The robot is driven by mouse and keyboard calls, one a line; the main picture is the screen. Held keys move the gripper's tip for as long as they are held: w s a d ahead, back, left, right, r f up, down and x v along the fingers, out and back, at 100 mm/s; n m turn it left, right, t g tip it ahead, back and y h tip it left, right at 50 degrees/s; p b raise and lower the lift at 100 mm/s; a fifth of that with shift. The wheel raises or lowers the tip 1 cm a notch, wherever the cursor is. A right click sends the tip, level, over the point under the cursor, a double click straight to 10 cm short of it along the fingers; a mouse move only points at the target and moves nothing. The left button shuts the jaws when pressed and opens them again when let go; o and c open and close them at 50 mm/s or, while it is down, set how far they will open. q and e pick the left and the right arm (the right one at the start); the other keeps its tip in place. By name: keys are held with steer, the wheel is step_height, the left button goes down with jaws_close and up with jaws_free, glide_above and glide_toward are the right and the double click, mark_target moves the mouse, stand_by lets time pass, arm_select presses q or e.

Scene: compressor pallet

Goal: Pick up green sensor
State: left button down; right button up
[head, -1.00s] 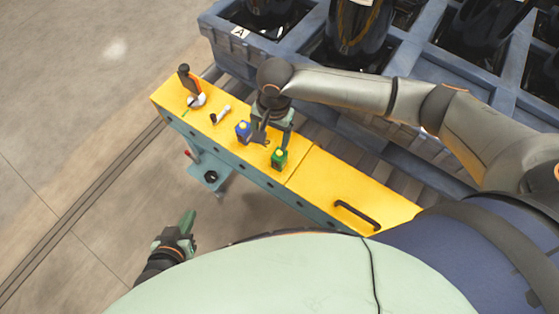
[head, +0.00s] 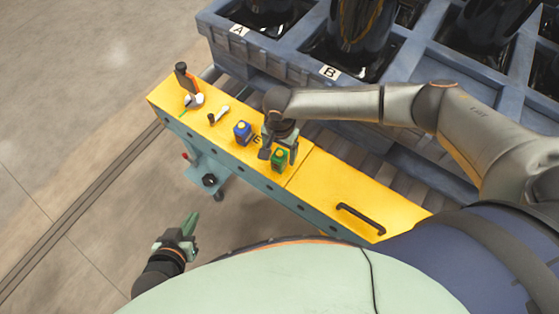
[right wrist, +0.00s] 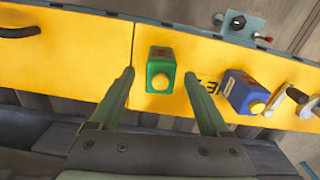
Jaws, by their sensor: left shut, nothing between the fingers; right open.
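The green sensor (head: 279,158), a small green block with a yellow round top, stands on the yellow bench top (head: 320,178). In the right wrist view the green sensor (right wrist: 161,70) lies between the lines of the two open fingers, just beyond their tips. My right gripper (head: 279,150) is open above and around the sensor's near side; in the right wrist view its fingers (right wrist: 163,75) hold nothing. The left gripper (head: 190,222) is shut and empty, low beside the bench over the floor.
A blue sensor (head: 242,132) with a yellow top stands close to the left of the green one. Further left are a white-and-black tool (head: 218,115) and an orange-and-black tool (head: 186,78). A black handle (head: 360,218) lies at right. A blue pallet (head: 290,75) stands behind.

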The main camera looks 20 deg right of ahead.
steer(key=shift+f, duration=0.65)
jaws_close()
